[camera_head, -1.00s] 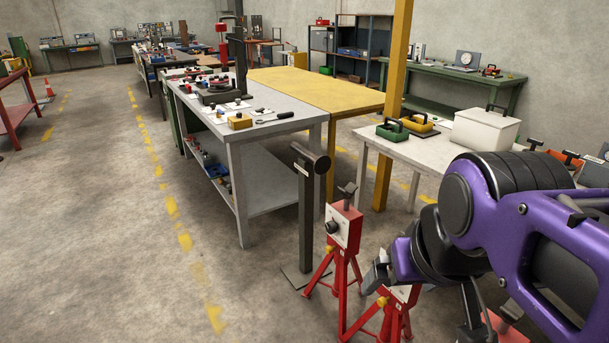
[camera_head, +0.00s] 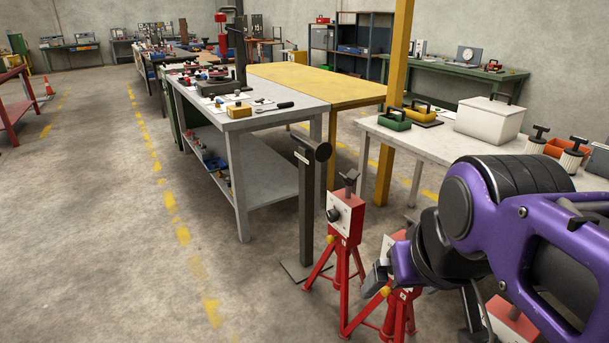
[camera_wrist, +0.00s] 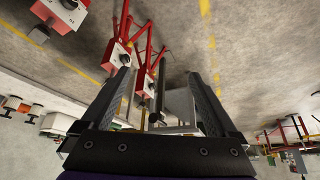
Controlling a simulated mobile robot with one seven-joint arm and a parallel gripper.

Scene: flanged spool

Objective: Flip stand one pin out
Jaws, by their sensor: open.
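Red tripod stands are at the lower middle of the head view. The nearest fully seen stand (camera_head: 346,220) has a white front plate with a black round knob (camera_head: 333,214) and a yellow knob below it. A second stand (camera_head: 402,308) is partly hidden behind my arm, and a third red top (camera_head: 513,322) shows at the bottom edge. In the wrist view, my gripper (camera_wrist: 158,82) is open, with nothing between the fingers. Stands appear beyond it, including one stand (camera_wrist: 118,54) near the left finger, apart from it. Which stand is stand one, I cannot tell.
A dark post (camera_head: 306,205) on a floor plate stands left of the stands. Behind it are a grey workbench (camera_head: 235,150) and a yellow table (camera_head: 320,85). A white table (camera_head: 440,150) with boxes stands at right. The floor aisle at left is clear.

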